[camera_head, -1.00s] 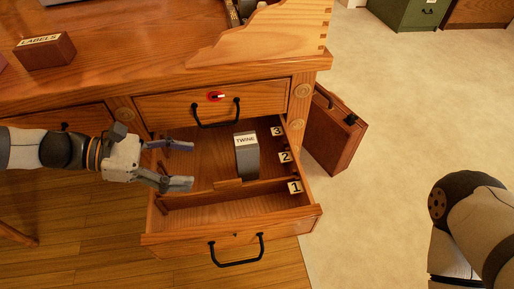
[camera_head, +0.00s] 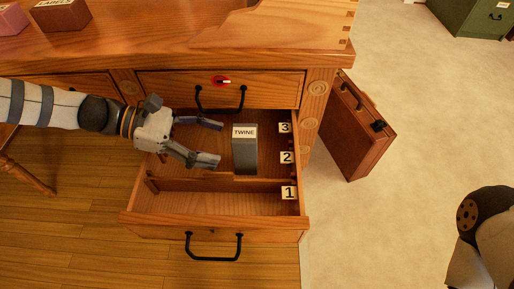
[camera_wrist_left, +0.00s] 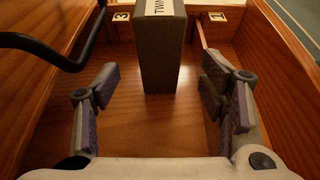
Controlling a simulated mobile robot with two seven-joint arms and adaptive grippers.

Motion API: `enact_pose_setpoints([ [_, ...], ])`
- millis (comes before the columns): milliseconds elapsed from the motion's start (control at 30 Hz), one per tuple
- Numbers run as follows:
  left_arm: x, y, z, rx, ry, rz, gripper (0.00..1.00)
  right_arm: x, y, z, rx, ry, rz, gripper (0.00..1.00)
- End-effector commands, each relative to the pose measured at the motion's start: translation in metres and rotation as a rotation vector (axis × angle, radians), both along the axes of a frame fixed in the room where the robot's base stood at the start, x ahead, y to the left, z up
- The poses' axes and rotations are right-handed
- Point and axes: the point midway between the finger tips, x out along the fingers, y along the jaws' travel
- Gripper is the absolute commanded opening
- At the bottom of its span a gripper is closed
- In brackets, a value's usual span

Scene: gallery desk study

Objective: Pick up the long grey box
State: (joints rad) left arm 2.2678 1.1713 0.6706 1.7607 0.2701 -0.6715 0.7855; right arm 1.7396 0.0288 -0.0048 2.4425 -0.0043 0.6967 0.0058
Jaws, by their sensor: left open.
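The long grey box (camera_head: 245,155) stands in the open drawer (camera_head: 205,203), with a white TWINE label on its top. It is behind the drawer's low divider, beside the number 2 and 3 tags. My left gripper (camera_head: 210,142) is open inside the drawer's outline, just left of the box, its fingers pointing at it. In the left wrist view the box (camera_wrist_left: 161,50) stands ahead, centred between the two open fingers (camera_wrist_left: 162,88) and a little beyond their tips. The gap between the fingers is empty. My right gripper is not in view.
The closed drawer above has a black handle (camera_head: 220,98) close to my left gripper. The open drawer's front handle (camera_head: 213,247) is nearer. A brown case (camera_head: 356,125) stands right of the desk. A LABELS box (camera_head: 60,14) sits on the desktop.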

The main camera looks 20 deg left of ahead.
Motion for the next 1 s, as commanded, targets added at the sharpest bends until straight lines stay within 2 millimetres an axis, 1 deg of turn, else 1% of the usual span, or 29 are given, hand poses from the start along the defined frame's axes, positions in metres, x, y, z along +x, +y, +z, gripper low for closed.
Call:
enact_pose_setpoints([
  [67, 0.001, -0.009, -0.006, -0.001, 0.003, -0.004, 0.65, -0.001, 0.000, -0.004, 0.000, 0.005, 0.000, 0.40],
  [200, 0.008, -0.036, -0.020, 0.000, 0.005, -0.004, 0.65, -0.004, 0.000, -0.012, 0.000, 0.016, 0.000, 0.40],
  [367, 0.015, -0.055, -0.026, -0.001, 0.002, -0.003, 0.65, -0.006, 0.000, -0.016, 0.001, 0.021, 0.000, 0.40],
  [600, 0.027, -0.098, -0.045, -0.001, 0.004, -0.003, 0.65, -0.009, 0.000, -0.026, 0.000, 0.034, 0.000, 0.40],
  [700, 0.030, -0.106, -0.047, -0.001, 0.003, -0.001, 0.65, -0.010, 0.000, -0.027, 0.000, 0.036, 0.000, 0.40],
  [900, 0.031, -0.107, -0.046, 0.000, 0.000, 0.000, 0.65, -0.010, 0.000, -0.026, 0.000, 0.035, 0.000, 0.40],
  [933, 0.031, -0.107, -0.046, 0.000, 0.000, 0.000, 0.60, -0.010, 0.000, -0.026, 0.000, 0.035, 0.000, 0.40],
  [967, 0.031, -0.107, -0.046, 0.000, 0.000, 0.000, 0.54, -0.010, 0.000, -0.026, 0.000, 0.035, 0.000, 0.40],
  [1000, 0.031, -0.107, -0.046, 0.000, 0.000, 0.000, 0.45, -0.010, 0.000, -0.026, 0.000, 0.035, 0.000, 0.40],
])
